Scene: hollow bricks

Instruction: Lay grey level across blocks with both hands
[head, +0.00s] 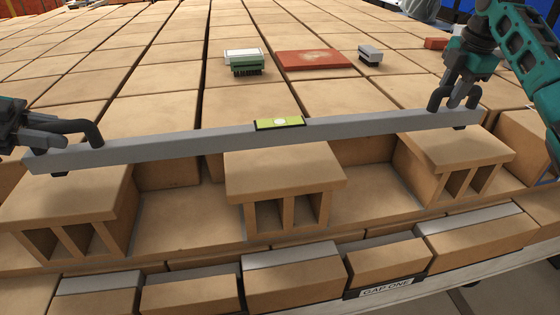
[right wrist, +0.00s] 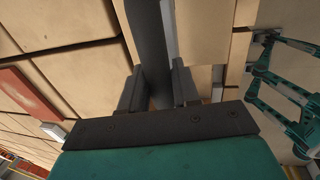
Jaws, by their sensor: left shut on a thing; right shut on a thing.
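The long grey level (head: 200,145) spans above three hollow bricks, with a yellow-green vial (head: 280,123) at its middle and a dark handle near each end. My left gripper (head: 62,134) is shut on the left handle. My right gripper (head: 458,97) is shut on the right handle, which shows between its fingers in the right wrist view (right wrist: 150,45). The left brick (head: 60,205), middle brick (head: 285,175) and right brick (head: 460,155) stand with open cells facing me. The bar overlaps their rear tops; I cannot tell whether it touches them.
A red slab (head: 313,59), a green brush-like object (head: 247,69) with a white piece (head: 243,54) and a small grey block (head: 370,53) lie beyond the level. A "GAP ONE" label (head: 387,287) is at the front edge, below a lower row of bricks.

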